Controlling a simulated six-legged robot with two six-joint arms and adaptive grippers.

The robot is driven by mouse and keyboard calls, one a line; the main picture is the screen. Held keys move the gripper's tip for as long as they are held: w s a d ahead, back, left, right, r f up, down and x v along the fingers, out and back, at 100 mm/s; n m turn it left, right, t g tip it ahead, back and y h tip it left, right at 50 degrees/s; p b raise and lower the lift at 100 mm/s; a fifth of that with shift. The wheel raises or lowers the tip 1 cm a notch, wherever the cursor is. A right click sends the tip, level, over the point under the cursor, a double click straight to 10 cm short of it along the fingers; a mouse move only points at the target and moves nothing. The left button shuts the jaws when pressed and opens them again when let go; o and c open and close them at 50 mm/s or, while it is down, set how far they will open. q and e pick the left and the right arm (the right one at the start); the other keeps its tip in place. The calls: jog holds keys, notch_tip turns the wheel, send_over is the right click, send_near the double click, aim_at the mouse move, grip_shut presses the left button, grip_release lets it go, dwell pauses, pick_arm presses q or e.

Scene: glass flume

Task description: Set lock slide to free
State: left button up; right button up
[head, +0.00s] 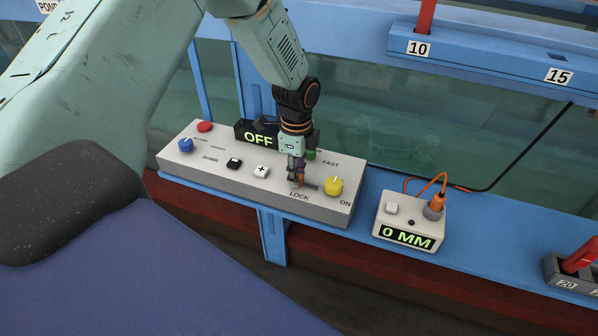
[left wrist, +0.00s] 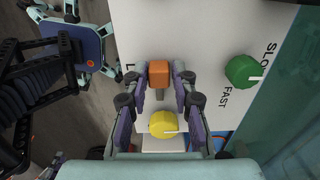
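The lock slide is an orange block (left wrist: 158,73) on the pale control panel (head: 240,195). In the left wrist view its dark slot (left wrist: 160,94) shows on the side toward the yellow knob (left wrist: 163,124). In the head view the slot (head: 311,187) runs right from my gripper, above the word LOCK. My left gripper (head: 296,181) points down at the slide. In the left wrist view its fingers (left wrist: 158,80) stand on both sides of the block, with narrow gaps, so it looks open. My right gripper is not in view.
The panel also has a green knob (left wrist: 241,70), a blue knob (head: 185,145), a red button (head: 205,127) and a display (head: 258,137) reading OFF. A white box (head: 409,222) reading 0 MM with an orange cable stands to the right. Glass rises behind the panel.

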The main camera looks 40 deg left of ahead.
pick_arm(q)
jog(key=o, duration=0.3)
notch_tip(320, 180, up, 12)
jog(key=shift+f, duration=0.1)
dwell(0.6)
dwell(0.5)
